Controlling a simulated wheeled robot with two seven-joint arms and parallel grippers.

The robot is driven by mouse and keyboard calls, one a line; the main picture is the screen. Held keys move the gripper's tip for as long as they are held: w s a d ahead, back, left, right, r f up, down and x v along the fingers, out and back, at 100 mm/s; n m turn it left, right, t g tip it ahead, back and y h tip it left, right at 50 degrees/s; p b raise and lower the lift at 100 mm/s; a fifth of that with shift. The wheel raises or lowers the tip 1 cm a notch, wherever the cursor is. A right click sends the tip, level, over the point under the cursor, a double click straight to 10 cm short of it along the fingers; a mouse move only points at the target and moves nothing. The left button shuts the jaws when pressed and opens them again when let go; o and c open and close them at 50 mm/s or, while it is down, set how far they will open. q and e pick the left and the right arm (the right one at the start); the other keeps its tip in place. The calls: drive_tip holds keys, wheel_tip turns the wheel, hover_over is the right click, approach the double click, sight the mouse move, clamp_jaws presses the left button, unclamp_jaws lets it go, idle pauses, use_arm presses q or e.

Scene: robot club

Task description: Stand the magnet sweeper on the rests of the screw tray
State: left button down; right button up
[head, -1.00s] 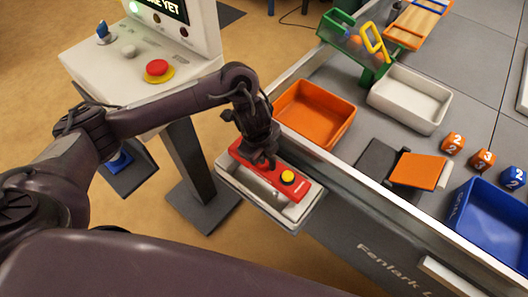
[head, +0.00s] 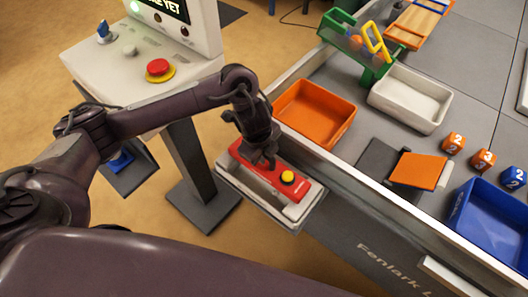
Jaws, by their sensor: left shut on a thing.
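The magnet sweeper is a red bar (head: 270,170) with a yellow button on top. It lies lengthwise over the screw tray (head: 291,224), a pale open tray on the outer side of the table wall. My left gripper (head: 262,163) points down and is shut on the sweeper near its left part. Whether the sweeper touches the tray's rests cannot be told, as the sweeper and gripper hide them. My right gripper does not show.
An orange bin (head: 314,112), a white bin (head: 409,99) and a blue bin (head: 490,226) stand on the table. Its raised wall (head: 375,190) runs beside the tray. A console with a red button (head: 159,69) stands at the left. Numbered blocks lie at the right.

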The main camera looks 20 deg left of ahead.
use_arm(q)
drive_tip(key=shift+f, duration=0.25)
drive_tip(key=c, duration=1.3)
unclamp_jaws()
drive_tip(key=shift+o, duration=0.2)
drive_tip(key=shift+f, duration=0.1)
